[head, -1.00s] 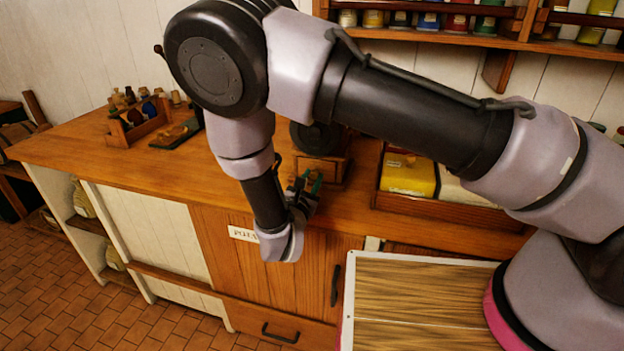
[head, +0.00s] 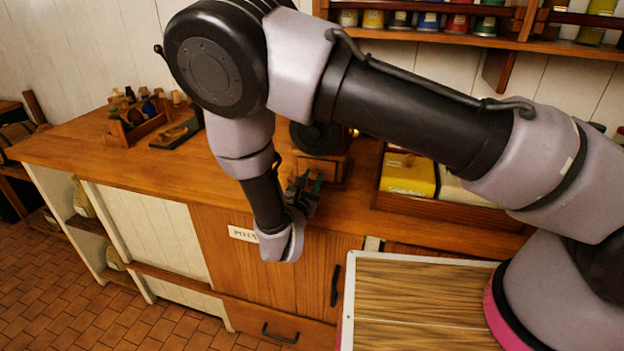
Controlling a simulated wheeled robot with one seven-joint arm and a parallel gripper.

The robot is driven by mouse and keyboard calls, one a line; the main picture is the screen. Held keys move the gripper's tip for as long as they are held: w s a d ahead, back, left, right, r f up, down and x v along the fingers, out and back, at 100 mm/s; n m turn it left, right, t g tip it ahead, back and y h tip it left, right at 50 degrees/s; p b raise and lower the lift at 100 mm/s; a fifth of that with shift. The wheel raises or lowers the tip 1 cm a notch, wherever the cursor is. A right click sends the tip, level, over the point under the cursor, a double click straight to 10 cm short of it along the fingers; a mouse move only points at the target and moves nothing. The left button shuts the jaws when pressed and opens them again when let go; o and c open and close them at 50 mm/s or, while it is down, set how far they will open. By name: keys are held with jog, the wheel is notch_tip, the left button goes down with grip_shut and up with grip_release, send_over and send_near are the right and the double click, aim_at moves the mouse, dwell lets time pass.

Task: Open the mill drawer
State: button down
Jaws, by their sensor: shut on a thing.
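The mill (head: 322,137) stands on the wooden counter, with a dark round top on a wooden box base. Its upper part is partly hidden behind my arm. The mill drawer (head: 333,174) is low in the front of the base, and my gripper covers part of it. My gripper (head: 308,184) is at the front of the mill, just above the counter's front edge. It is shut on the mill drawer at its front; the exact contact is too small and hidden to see. How far the drawer stands out I cannot tell.
On the counter (head: 90,150), a wooden caddy (head: 137,128) and a dark board (head: 178,133) lie to the left. A wooden tray (head: 440,205) with a yellow packet (head: 408,176) is to the right. A shelf of jars (head: 440,35) hangs above. A cupboard door is below.

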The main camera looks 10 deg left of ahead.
jog(key=s, duration=0.5)
jog(key=s+a, duration=0.1)
jog(key=s, duration=0.1)
jog(key=shift+s, duration=0.2)
jog(key=c, duration=0.6)
grip_release()
jog(key=s, duration=0.3)
jog(key=s+a, duration=0.1)
jog(key=s, duration=0.6)
jog(key=shift+s+a, duration=0.25)
jog(key=shift+s, duration=0.1)
